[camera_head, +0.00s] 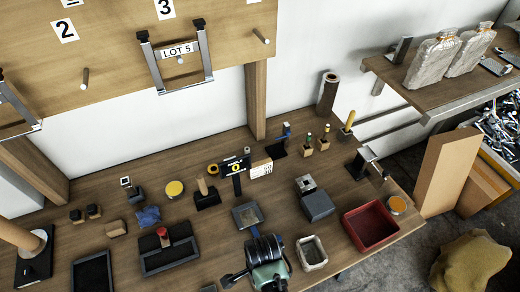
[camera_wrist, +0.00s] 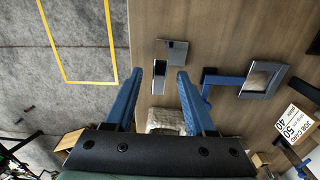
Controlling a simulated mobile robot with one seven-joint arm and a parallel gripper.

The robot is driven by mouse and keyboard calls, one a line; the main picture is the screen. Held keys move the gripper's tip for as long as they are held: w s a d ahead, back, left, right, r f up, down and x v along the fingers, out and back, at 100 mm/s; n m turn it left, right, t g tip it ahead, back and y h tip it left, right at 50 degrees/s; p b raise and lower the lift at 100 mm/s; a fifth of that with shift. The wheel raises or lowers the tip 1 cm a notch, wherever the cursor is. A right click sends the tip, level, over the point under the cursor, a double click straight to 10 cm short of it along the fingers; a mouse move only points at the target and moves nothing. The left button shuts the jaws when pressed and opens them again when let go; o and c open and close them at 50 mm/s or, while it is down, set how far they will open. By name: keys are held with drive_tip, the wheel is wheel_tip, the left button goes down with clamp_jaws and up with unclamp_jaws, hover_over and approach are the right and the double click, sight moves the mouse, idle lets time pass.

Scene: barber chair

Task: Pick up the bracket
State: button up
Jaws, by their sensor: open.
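A small grey metal L-shaped piece with a dark part, which looks like the bracket (camera_wrist: 173,52), lies on the wooden bench in the wrist view. It is close to the bench edge. My gripper (camera_wrist: 160,72) is open, its two blue fingers apart. The bracket's dark lower part shows between the fingertips, and its wider grey end is just beyond them. I see nothing held. In the head view my gripper (camera_head: 255,272) is at the bench's front, and my wrist hides what is under it.
A whitish open container (camera_head: 311,253) stands to the right of my gripper, with a red tray (camera_head: 371,226) beyond it. A grey square frame (camera_head: 247,215) on a blue part (camera_wrist: 222,80) lies nearby. A dark tray (camera_head: 168,258) is to the left. Bare wood surrounds the bracket.

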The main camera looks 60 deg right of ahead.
drive_tip(key=shift+a+f+p, duration=0.1)
drive_tip(key=shift+f+p, duration=0.25)
drive_tip(key=shift+f, duration=2.05)
drive_tip(key=shift+c, duration=0.3)
clamp_jaws()
